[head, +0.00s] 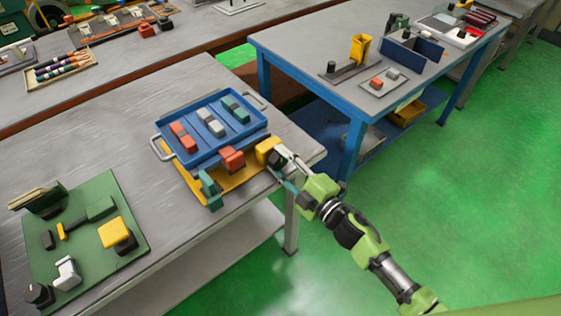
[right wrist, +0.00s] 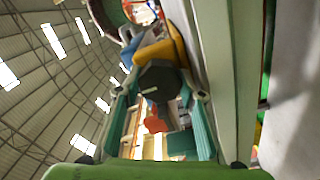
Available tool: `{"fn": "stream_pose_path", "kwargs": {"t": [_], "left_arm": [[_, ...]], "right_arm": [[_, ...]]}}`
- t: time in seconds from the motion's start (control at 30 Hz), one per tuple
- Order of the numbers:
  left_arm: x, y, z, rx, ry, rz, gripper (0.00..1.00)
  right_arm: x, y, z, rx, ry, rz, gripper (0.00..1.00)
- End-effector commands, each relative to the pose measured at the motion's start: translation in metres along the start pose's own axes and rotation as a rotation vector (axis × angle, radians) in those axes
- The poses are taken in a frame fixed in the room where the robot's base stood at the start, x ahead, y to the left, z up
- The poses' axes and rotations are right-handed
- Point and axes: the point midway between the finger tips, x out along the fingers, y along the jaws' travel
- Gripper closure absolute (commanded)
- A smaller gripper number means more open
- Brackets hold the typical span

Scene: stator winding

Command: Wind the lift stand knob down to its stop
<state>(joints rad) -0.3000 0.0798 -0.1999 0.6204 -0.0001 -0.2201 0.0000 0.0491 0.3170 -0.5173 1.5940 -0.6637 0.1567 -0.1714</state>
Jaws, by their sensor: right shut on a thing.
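My right gripper (head: 282,162) is at the near right corner of the bench, beside a yellow block (head: 267,149) on the orange plate of the stand (head: 225,183). In the right wrist view a dark round knob (right wrist: 160,82) sits between the teal fingers of my right gripper (right wrist: 160,98), which is shut on it. Yellow stand parts (right wrist: 157,52) show just beyond the knob. In the head view the knob is mostly hidden by the gripper. My left gripper is not in view.
A green board (head: 110,190) with several parts is at the lower left. A blue-legged table (head: 300,48) stands behind. Green floor is open at the right.

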Motion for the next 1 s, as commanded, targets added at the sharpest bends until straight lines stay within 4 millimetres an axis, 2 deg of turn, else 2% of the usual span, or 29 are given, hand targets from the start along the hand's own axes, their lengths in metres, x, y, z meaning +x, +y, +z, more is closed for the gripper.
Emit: {"fn": "stream_pose_path", "kwargs": {"t": [0.37, 0.4, 0.43, 0.77, 0.87, 1.0], "left_arm": [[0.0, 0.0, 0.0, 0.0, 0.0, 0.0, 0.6], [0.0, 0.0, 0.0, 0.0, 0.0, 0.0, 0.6], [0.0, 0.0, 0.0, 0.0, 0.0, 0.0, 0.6], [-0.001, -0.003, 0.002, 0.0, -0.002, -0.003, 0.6], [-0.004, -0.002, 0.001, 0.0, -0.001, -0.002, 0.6], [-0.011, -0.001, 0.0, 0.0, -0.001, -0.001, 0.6]], "right_arm": [[0.0, -0.001, 0.0, -0.011, 0.0, -0.001, 0.85], [0.0, -0.001, 0.0, -0.011, 0.0, -0.001, 0.61], [0.0, -0.001, 0.0, -0.011, 0.0, -0.001, 0.57], [0.0, -0.001, 0.0, 0.011, 0.0, -0.002, 0.57], [0.0, 0.0, -0.001, 0.08, 0.0, -0.003, 0.57], [0.0, 0.001, -0.001, 0.262, -0.001, -0.002, 0.57]]}}
